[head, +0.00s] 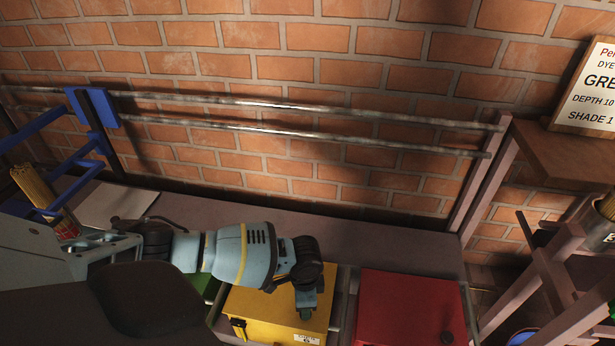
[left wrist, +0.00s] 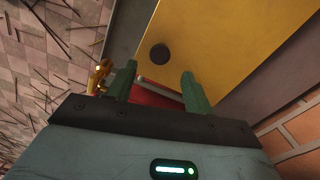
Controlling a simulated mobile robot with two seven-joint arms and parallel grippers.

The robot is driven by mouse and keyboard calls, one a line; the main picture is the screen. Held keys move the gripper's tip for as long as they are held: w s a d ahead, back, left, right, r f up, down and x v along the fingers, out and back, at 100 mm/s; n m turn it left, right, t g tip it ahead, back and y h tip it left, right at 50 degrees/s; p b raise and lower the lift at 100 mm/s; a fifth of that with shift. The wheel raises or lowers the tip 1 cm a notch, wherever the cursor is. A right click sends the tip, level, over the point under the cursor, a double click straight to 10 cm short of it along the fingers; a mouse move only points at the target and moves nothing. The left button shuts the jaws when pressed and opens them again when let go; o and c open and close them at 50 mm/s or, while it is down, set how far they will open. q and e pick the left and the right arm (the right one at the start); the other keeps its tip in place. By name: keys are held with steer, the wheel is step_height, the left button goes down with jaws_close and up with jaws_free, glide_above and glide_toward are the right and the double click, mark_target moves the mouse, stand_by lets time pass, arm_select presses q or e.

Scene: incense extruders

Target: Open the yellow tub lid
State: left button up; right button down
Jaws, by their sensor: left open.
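The yellow tub (head: 262,305) stands at the bottom centre of the head view, with a latch and a white label on its front. Its lid looks shut. In the left wrist view the yellow lid (left wrist: 220,45) carries a round dark knob (left wrist: 159,54). My left gripper (head: 306,305) is over the right part of the yellow tub. In the left wrist view its green fingers (left wrist: 157,80) are apart with nothing held. The knob shows ahead of the fingertips, roughly between them; I cannot tell the height gap. My right gripper is not in view.
A red tub (head: 412,300) with a dark knob stands right of the yellow one. A green tub (head: 203,287) is partly hidden by my arm on the left. Metal rails (head: 300,106) run along the brick wall behind. A wooden rack stands at right.

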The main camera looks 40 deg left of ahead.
arm_select(q)
step_height(320, 180, down, 6)
steer(key=shift+r+b, duration=0.2)
steer(key=shift+b, duration=0.85)
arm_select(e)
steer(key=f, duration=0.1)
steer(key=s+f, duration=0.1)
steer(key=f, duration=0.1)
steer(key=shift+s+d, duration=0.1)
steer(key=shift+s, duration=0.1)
arm_select(q)
steer(key=shift+c, duration=0.2)
steer(key=c, duration=0.5)
jaws_close()
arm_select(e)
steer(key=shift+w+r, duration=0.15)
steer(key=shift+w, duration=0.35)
